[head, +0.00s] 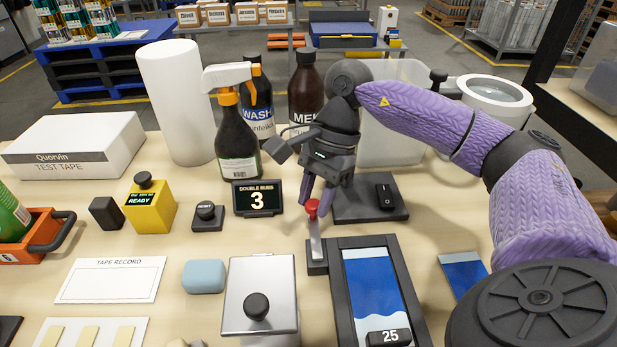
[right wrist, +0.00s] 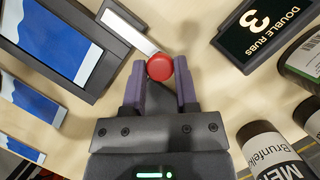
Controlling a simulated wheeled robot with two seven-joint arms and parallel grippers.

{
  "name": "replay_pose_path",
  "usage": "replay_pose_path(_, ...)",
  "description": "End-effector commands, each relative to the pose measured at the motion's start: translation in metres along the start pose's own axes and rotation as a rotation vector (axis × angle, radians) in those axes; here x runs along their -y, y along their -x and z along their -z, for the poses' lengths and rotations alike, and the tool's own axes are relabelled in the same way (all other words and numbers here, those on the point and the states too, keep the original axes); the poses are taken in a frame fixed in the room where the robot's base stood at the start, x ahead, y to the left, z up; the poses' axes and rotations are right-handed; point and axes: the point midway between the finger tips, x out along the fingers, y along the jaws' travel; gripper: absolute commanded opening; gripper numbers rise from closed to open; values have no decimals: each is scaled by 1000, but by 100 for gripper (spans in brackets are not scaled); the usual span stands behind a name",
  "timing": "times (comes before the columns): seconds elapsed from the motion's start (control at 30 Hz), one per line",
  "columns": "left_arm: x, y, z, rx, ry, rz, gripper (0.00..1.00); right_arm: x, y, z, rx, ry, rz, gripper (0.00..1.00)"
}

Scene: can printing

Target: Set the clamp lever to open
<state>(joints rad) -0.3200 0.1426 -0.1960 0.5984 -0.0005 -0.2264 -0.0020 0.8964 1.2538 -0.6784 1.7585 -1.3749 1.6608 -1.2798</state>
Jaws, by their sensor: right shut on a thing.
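The clamp lever is a light metal bar (head: 316,240) with a red knob (head: 312,207), at the upper left corner of a dark clamp frame (head: 330,262) that holds a blue and white panel (head: 372,290). My right gripper (head: 318,200) reaches down over the lever. In the right wrist view, its purple fingers (right wrist: 160,80) stand on both sides of the red knob (right wrist: 160,67), shut on it. The bar (right wrist: 130,26) runs from the knob to the frame. My left gripper is not in view.
A "DOUBLE RUBS 3" display (head: 257,198) stands left of the lever. A dark base with a switch (head: 386,196) is behind it to the right. A metal box with a black knob (head: 259,290) is at the front left. Bottles, including a spray bottle (head: 236,140), stand behind.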

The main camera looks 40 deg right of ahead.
Motion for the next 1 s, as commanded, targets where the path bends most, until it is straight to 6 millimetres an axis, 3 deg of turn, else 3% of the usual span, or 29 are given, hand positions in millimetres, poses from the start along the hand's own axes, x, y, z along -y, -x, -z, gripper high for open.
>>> replay_pose_path(0.33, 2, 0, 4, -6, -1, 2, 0, 0, 0, -1, 2, 4, 2, 0)
replay_pose_path(0.37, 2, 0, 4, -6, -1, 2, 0, 0, 0, -1, 2, 4, 2, 41)
replay_pose_path(0.5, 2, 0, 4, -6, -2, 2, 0, 0, 0, 0, 1, 3, 1, 71)
replay_pose_path(0.8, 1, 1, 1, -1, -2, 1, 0, 0, 4, -1, 1, 3, 1, 71)
replay_pose_path(1.0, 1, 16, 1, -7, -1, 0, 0, 1, 48, -2, 1, 4, 6, 71)
